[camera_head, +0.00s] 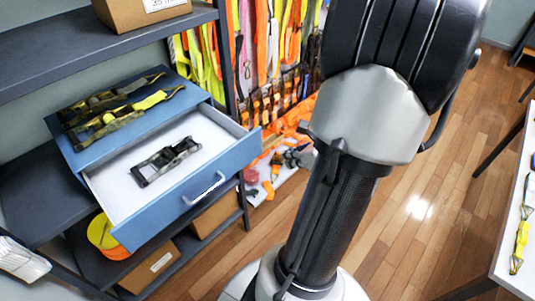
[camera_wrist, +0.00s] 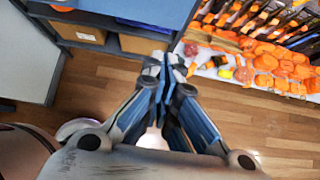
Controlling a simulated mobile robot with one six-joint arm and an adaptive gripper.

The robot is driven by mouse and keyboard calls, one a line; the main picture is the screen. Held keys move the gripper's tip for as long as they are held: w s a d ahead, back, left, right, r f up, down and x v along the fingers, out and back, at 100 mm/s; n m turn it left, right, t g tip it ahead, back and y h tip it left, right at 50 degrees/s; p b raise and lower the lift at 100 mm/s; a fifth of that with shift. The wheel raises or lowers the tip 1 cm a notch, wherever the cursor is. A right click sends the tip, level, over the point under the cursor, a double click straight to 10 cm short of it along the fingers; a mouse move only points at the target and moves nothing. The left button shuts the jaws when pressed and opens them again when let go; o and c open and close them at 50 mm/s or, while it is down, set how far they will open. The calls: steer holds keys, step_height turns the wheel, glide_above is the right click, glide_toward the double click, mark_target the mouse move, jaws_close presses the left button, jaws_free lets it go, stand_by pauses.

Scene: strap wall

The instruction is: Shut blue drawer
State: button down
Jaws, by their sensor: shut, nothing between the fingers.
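The blue drawer (camera_head: 190,204) stands pulled out of its blue cabinet (camera_head: 90,155) in the head view, with a silver handle (camera_head: 205,190) on its front. A black ratchet buckle (camera_head: 166,162) lies inside on the white bottom. My gripper (camera_wrist: 165,68) is shut and empty in the wrist view, pointing toward the shelf unit and apart from it. In the head view the gripper's tip (camera_head: 306,156) shows partly behind my arm, to the right of the drawer and not touching it. A bit of blue at the wrist view's top edge may be the drawer.
Yellow and dark straps (camera_head: 115,105) lie on the cabinet top. A dark shelf (camera_head: 110,50) with a cardboard box (camera_head: 135,12) is above. Hanging straps (camera_head: 265,45) and orange gear are behind. A table (camera_head: 520,225) stands at right; wooden floor (camera_head: 420,200) is open between.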

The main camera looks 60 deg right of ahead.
steer(key=b, duration=0.3)
glide_toward(254, 156)
step_height(254, 156, down, 4)
steer(key=shift+w+d+r, duration=0.2)
steer(key=shift+w, duration=0.55)
steer(key=shift+w+d+r, duration=0.2)
steer(key=shift+w, duration=0.55)
